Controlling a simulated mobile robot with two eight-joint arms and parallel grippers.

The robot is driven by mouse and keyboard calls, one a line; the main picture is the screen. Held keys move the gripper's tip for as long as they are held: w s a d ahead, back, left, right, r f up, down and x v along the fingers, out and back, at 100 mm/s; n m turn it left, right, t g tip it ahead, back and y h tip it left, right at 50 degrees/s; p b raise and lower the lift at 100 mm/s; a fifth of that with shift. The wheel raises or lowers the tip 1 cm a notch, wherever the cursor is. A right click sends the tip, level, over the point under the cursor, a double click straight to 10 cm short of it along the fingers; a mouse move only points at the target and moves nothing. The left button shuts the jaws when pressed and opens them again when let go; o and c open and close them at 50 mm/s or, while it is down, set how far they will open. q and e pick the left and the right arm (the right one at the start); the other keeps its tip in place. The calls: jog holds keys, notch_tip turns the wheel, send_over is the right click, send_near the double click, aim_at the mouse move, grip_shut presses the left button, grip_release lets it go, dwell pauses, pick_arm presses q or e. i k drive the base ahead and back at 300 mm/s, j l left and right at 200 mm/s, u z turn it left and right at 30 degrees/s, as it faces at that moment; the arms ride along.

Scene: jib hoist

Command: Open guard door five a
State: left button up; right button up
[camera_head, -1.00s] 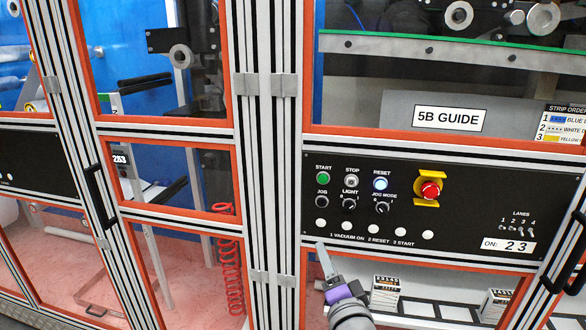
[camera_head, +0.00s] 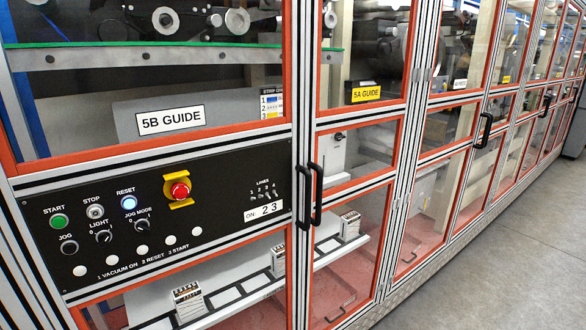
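A yellow "5A GUIDE" label (camera_head: 366,93) shows behind the clear panel of an orange-framed guard door (camera_head: 362,116) right of centre. This door looks shut against the silver uprights. A black vertical handle (camera_head: 317,195) is on its left edge. A second black handle (camera_head: 302,197) is just left of it, on the edge of the neighbouring 5B section. Neither of my grippers is in view.
A black control panel (camera_head: 225,215) with buttons, knobs and a red emergency stop (camera_head: 180,190) is at left, under a "5B GUIDE" sign (camera_head: 170,120). More doors run back to the right. Grey floor (camera_head: 500,270) at the lower right is clear.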

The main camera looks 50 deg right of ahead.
aim_at(317, 122)
jog(key=z, duration=2.25)
